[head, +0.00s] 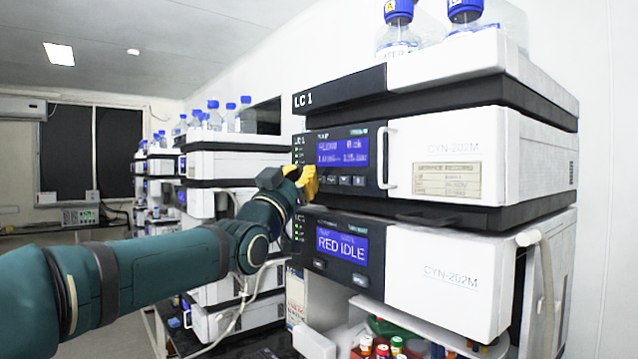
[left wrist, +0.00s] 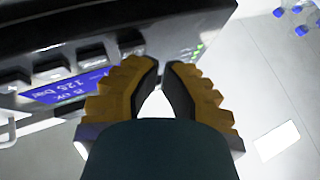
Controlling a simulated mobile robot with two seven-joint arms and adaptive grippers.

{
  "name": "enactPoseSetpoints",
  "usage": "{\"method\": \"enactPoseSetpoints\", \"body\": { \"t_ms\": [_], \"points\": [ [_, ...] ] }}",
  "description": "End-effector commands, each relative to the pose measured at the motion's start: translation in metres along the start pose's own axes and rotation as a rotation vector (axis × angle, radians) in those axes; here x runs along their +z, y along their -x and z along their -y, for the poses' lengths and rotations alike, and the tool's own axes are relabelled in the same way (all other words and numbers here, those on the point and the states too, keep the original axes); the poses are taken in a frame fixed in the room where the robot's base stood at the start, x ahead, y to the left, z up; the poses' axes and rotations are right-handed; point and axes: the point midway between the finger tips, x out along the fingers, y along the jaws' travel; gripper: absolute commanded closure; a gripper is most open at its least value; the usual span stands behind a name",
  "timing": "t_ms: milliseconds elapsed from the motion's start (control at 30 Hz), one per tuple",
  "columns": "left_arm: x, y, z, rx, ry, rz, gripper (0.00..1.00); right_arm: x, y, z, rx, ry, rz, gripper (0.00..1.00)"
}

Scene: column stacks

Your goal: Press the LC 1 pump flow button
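The LC 1 pump (head: 450,165) is the upper CYN-202M module in the head view, with a lit blue display (head: 343,150). A row of dark buttons (head: 345,180) runs below the display; their labels are too small to read. The buttons (left wrist: 50,70) and part of the display (left wrist: 68,92) also show in the left wrist view. My left gripper (head: 306,180) has yellow fingers and is at the left end of the button row, covering part of it. In the left wrist view the fingertips (left wrist: 161,64) come together with nothing between them. Contact with the panel cannot be told.
A white handle (head: 386,158) sticks out right of the buttons. Bottles (head: 398,30) stand on top of the stack. More stacks (head: 215,160) stand behind on the left.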

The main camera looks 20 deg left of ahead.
Motion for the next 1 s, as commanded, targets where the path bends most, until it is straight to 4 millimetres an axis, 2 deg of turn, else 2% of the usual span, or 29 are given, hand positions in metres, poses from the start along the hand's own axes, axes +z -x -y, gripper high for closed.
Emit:
{"method": "enactPoseSetpoints", "body": {
  "t_ms": [133, 533, 1000],
  "points": [
    [-0.002, 0.007, 0.003, 0.0, -0.002, -0.001, 1.0, 0.001, -0.006, -0.002, 0.0, 0.0, 0.0, 1.0],
    [-0.004, 0.009, 0.005, -0.001, -0.002, -0.001, 1.0, 0.001, -0.007, -0.003, 0.0, 0.0, 0.0, 1.0],
    [-0.022, 0.042, 0.022, 0.0, -0.003, -0.001, 1.0, 0.003, -0.022, -0.008, 0.0, 0.0, 0.0, 1.0]
  ]
}}
